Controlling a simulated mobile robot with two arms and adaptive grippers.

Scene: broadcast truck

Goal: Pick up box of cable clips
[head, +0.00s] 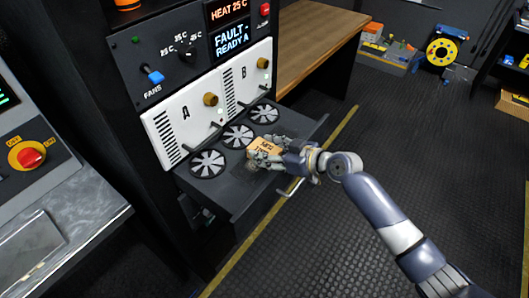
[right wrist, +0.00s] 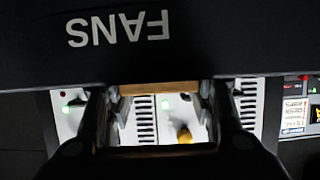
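The box of cable clips (head: 265,147) is a small tan-orange box with dark lettering. It is at the open fan drawer (head: 237,190), near the front rim. My right gripper (head: 266,153) reaches over that rim, with its fingers around the box. In the right wrist view the box (right wrist: 160,88) shows as a tan strip spanning between the fingertips (right wrist: 160,100), with no clear gap at either side. Its lower part is hidden behind the dark drawer front marked FANS (right wrist: 118,28). I cannot tell whether it is lifted. My left gripper is out of view.
Several round fans (head: 208,163) lie along the drawer's back, below white panels A and B (head: 178,125) with brass knobs. A wire handle (head: 292,188) projects from the drawer front. A wooden counter (head: 312,45) stands behind. The floor (head: 400,130) to the right is clear.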

